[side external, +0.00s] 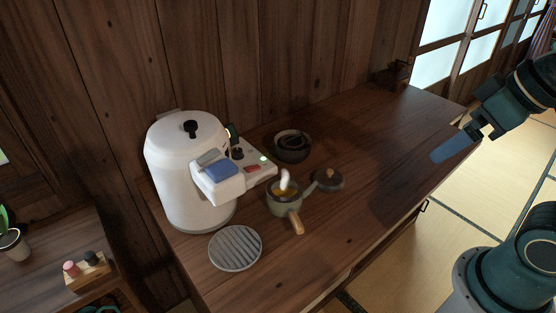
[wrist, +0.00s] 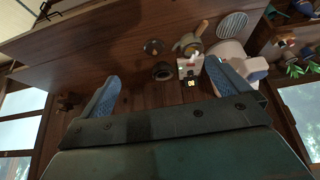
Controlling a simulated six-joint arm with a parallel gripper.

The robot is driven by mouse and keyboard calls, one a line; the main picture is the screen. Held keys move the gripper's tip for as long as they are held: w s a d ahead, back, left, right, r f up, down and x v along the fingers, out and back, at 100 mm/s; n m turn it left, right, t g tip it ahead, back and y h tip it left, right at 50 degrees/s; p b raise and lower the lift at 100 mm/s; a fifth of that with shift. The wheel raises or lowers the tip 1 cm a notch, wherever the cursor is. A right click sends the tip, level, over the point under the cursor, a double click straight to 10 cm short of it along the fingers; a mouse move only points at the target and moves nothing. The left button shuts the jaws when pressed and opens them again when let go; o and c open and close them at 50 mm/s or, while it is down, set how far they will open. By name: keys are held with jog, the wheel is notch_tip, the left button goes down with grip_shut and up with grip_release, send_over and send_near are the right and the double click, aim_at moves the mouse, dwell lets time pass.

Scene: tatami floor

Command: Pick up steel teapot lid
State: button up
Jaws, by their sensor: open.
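The teapot lid (side external: 328,180), dark with a brown knob, lies on the wooden counter right of the small pot. It also shows in the wrist view (wrist: 153,47), between and beyond the fingers. The small grey-green pot (side external: 284,205) has a wooden side handle and stands open, with something yellowish and white inside or above it.
A white boiler (side external: 185,170) with a control panel stands left of the pot. A dark bowl (side external: 292,146) sits behind the pot, and a round ribbed trivet (side external: 235,248) lies in front. A dark object (side external: 391,76) stands at the far corner. The counter (side external: 385,145) right of the lid is clear.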

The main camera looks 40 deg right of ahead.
jog(key=w+d+f+n+g+y, duration=0.15)
jog(key=w+n, duration=0.25)
jog(key=w, duration=0.4)
jog(key=w+d+f+n+g, duration=0.1)
jog(key=w+d+f+n, duration=0.15)
jog(key=w, duration=0.55)
jog(key=w+d+f+n+y, duration=0.1)
jog(key=w+d+f+n, duration=0.2)
jog(key=w+f, duration=0.2)
jog(key=w+d+f+n+g+y, duration=0.1)
jog(key=w+d+f+n, duration=0.2)
jog(key=f, duration=0.6)
jog(key=shift+w+d+f+n+y, duration=0.15)
jog(key=shift+w+d+n+y, duration=0.3)
jog(key=shift+w, duration=0.75)
jog(key=shift+a, duration=0.2)
